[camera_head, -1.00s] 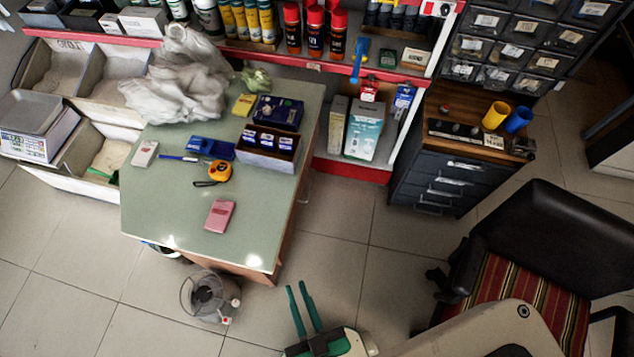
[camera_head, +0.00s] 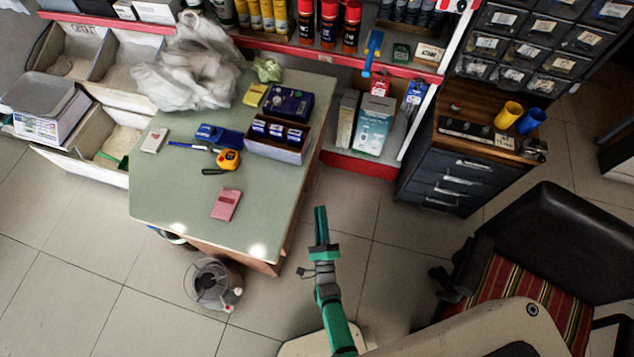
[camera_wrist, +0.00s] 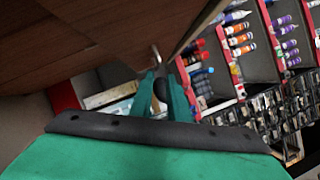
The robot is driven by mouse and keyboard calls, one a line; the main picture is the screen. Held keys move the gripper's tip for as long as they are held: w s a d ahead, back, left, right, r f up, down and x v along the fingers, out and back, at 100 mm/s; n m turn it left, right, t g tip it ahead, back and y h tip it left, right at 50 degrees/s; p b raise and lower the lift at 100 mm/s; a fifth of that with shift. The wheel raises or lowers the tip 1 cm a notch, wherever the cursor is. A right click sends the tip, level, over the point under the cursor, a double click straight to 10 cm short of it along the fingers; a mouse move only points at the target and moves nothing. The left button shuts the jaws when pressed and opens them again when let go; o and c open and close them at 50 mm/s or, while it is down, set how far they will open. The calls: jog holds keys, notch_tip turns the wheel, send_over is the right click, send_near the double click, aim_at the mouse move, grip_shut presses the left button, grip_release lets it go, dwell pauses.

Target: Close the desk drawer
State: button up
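The desk (camera_head: 185,195) has a pale green top and stands left of centre in the head view. Its brown wooden side (camera_head: 245,258) shows under the near edge; no drawer front can be made out there. In the wrist view brown wood (camera_wrist: 75,45) fills the upper left, with a small metal piece, perhaps a handle (camera_wrist: 156,58), near the fingertips. My green gripper (camera_head: 320,222) is right of the desk's near right corner, apart from it in the head view. Its fingers (camera_wrist: 162,80) show a gap between them in the wrist view, with nothing clearly held.
A dark drawer cabinet (camera_head: 455,180) stands behind to the right, its wooden top bearing cups. A black chair with a striped seat (camera_head: 525,290) is at the right. A small round device (camera_head: 212,283) lies before the desk. Tiled floor around my gripper is free.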

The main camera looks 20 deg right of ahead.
aim_at(317, 182)
jog(key=shift+m, duration=0.6)
jog(key=x, duration=1.1)
jog(key=shift+w+d+f, duration=0.2)
jog(key=shift+w+f, duration=0.05)
jog(key=shift+w, duration=0.15)
grip_shut()
dwell(0.4)
